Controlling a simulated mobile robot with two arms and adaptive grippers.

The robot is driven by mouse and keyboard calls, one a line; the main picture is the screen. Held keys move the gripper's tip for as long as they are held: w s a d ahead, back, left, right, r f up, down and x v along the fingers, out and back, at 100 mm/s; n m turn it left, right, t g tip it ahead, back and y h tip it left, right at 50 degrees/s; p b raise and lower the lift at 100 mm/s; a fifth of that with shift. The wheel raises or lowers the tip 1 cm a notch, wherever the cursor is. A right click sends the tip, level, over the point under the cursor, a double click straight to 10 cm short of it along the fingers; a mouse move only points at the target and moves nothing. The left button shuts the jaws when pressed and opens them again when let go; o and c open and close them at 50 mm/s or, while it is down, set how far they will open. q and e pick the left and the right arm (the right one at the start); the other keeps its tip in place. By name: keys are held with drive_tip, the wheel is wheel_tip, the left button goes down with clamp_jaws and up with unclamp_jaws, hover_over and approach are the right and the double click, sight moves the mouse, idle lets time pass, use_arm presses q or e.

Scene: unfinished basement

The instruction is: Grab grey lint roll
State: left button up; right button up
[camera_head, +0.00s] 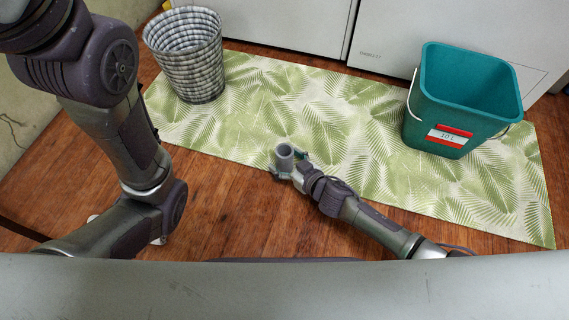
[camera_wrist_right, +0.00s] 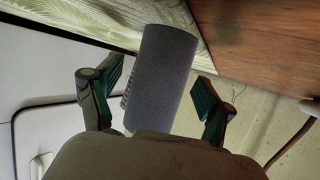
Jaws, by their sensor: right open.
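The grey lint roll (camera_head: 284,157) stands near the front edge of the leaf-patterned mat in the head view. In the right wrist view, the grey lint roll (camera_wrist_right: 162,78) fills the middle, between the two fingers. My right gripper (camera_head: 289,162) is open around it, one finger on each side. In the right wrist view, gaps show between my right gripper's (camera_wrist_right: 158,98) fingers and the roll. The roll's lower end is hidden by the gripper body there. My left arm shows at the left of the head view, but its gripper cannot be made out.
A woven grey basket (camera_head: 190,62) stands at the mat's back left. A teal bucket (camera_head: 440,112) with a red and white label stands at its right. White appliances (camera_head: 440,45) line the back. The green leaf mat (camera_head: 340,120) is clear in the middle.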

drive_tip(key=shift+w+a+f, duration=0.1)
drive_tip(key=shift+w+a, duration=0.1)
drive_tip(key=shift+w, duration=0.1)
drive_tip(key=shift+c, duration=0.2)
drive_tip(key=c, duration=1.2)
